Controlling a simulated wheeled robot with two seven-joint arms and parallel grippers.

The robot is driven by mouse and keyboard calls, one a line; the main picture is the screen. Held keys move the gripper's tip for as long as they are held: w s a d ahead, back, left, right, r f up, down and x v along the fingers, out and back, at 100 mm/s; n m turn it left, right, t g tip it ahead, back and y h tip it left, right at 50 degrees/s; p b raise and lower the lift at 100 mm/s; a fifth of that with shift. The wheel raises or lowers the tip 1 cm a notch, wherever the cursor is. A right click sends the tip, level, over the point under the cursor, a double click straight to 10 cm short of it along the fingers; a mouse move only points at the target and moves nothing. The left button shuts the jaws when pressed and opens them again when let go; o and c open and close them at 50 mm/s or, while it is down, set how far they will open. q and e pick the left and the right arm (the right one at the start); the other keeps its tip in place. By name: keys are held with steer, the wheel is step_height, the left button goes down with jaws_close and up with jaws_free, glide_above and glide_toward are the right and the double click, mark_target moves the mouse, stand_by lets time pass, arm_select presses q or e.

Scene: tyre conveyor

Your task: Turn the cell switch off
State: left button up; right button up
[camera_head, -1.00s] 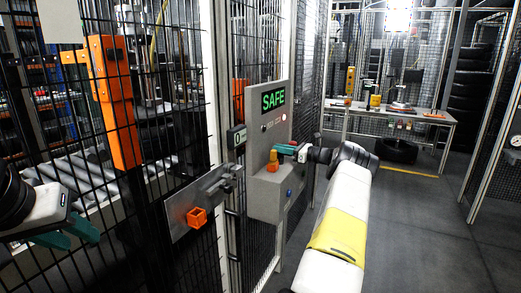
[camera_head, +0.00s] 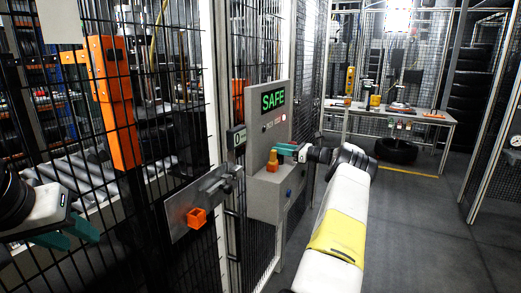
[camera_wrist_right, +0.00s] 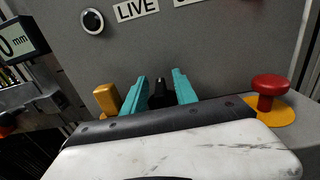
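The grey control box (camera_head: 268,205) shows a green SAFE display (camera_head: 273,99). My right gripper (camera_head: 284,148) is at its front face. In the right wrist view its teal fingers (camera_wrist_right: 160,88) stand close on both sides of a black handle (camera_wrist_right: 160,97), which looks like the switch knob and fills the narrow gap between them. The fingers and wrist hide this handle in the head view. A LIVE label (camera_wrist_right: 135,9) is above it. My left gripper (camera_head: 66,234) is at the far left, its teal fingers apart and empty.
An orange-yellow knob (camera_wrist_right: 107,98) is left of the right fingers. A red mushroom button (camera_wrist_right: 269,88) on a yellow base is to the right. A blue button (camera_head: 289,192) is lower on the box. Black mesh fencing (camera_head: 100,200) stands left; the floor at right (camera_head: 420,230) is clear.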

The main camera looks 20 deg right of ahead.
steer(key=v, duration=0.7)
steer(key=shift+s+d, duration=0.25)
steer(key=shift+d, duration=0.05)
